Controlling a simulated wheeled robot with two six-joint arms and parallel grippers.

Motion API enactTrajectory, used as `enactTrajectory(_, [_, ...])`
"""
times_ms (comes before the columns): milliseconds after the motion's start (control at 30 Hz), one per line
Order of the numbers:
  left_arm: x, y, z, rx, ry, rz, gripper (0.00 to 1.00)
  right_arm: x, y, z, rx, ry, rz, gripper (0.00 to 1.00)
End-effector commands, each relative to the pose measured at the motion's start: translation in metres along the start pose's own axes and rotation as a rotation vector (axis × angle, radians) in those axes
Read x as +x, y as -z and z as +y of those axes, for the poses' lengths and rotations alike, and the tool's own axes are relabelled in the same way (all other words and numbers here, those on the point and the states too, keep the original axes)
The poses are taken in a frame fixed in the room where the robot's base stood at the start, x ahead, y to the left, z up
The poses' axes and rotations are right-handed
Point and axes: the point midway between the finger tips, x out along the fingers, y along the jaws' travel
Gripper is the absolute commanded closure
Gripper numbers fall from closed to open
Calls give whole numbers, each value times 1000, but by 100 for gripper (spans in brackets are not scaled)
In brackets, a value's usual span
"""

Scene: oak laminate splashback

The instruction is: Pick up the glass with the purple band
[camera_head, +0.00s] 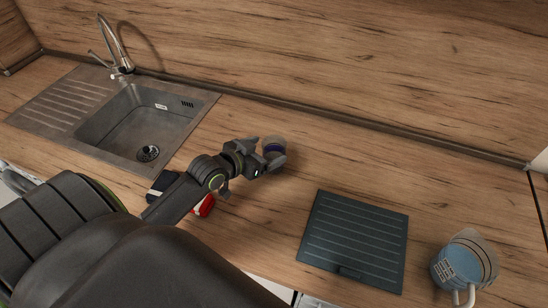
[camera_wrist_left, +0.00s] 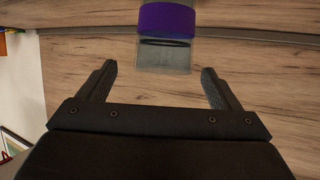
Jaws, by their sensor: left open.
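The glass with the purple band (camera_head: 273,150) stands on the wooden counter right of the sink, partly hidden by my left gripper (camera_head: 268,154). My left gripper (camera_wrist_left: 157,85) is open and empty. In the left wrist view its two fingers point toward the glass, one on each side of its line, with the glass beyond the fingertips. In the head view the fingers appear close around it. My right gripper is not in view.
A steel sink (camera_head: 193,117) with a tap (camera_head: 116,50) is at the left. A red object (camera_head: 204,206) lies beside my left arm. The counter behind the mat is clear.

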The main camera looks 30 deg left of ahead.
Motion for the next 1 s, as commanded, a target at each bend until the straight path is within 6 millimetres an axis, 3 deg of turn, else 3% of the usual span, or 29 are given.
enactTrajectory(400, [44,-2,-4,-3,1,2,15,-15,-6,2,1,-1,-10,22])
enactTrajectory(733, [48,-4,-4,-1,1,1,15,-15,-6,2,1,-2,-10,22])
enactTrajectory(1000, [48,-3,-4,-1,2,1,49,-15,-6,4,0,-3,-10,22])
